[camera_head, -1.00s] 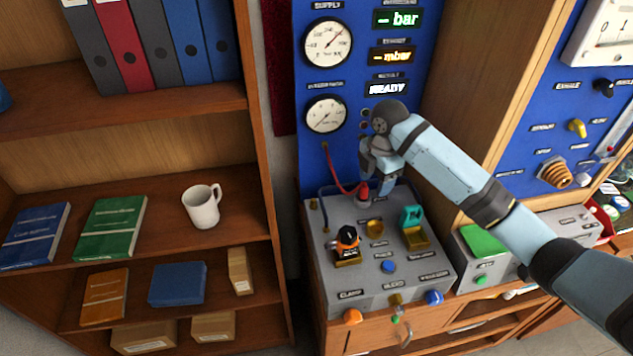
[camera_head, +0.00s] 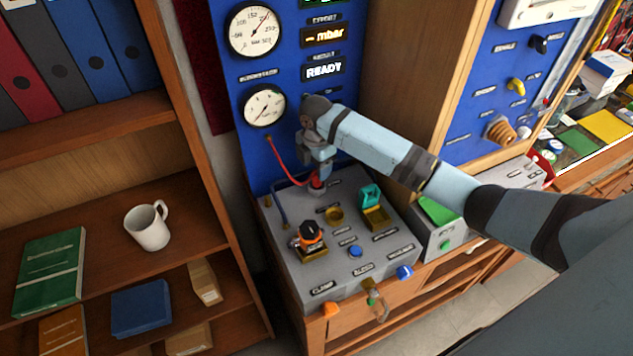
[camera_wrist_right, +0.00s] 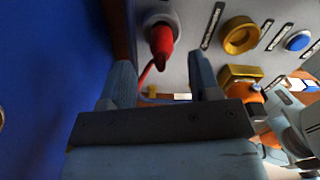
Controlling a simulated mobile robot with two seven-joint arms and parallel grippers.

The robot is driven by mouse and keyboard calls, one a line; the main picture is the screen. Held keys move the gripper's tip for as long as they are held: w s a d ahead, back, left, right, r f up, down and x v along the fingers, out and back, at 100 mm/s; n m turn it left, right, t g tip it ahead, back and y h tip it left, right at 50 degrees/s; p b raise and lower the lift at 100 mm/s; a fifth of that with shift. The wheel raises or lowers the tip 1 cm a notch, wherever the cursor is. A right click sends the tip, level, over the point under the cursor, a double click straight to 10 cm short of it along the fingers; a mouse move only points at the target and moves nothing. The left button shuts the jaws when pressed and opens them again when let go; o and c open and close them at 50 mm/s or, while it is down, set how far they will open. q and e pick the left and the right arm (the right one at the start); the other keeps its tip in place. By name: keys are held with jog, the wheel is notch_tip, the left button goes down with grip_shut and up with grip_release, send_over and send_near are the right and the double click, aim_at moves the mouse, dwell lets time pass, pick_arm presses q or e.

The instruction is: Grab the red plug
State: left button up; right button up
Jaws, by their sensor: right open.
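The red plug (camera_head: 317,183) stands in a socket at the back of the grey testbench top, with a red hose running from it to the blue panel. In the right wrist view the red plug (camera_wrist_right: 161,40) shows beyond the fingertips, roughly between them. My right gripper (camera_head: 321,172) is just above the plug in the head view and hides part of it. In the right wrist view my right gripper (camera_wrist_right: 160,75) has its fingers apart with nothing between them. I cannot tell whether a finger touches the plug. My left gripper is not in view.
The blue gauge panel (camera_head: 290,155) rises close behind the plug. On the bench top are a brass ring (camera_head: 334,215), a teal-topped fitting (camera_head: 371,195), an orange-and-black regulator (camera_head: 310,238) and a blue button (camera_head: 355,251). A shelf with a white mug (camera_head: 148,226) stands left.

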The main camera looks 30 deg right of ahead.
aim_at(317, 182)
notch_tip(317, 182, down, 5)
jog(key=shift+d+f, duration=0.1)
jog(key=shift+s, duration=0.1)
jog(key=c, duration=1.1)
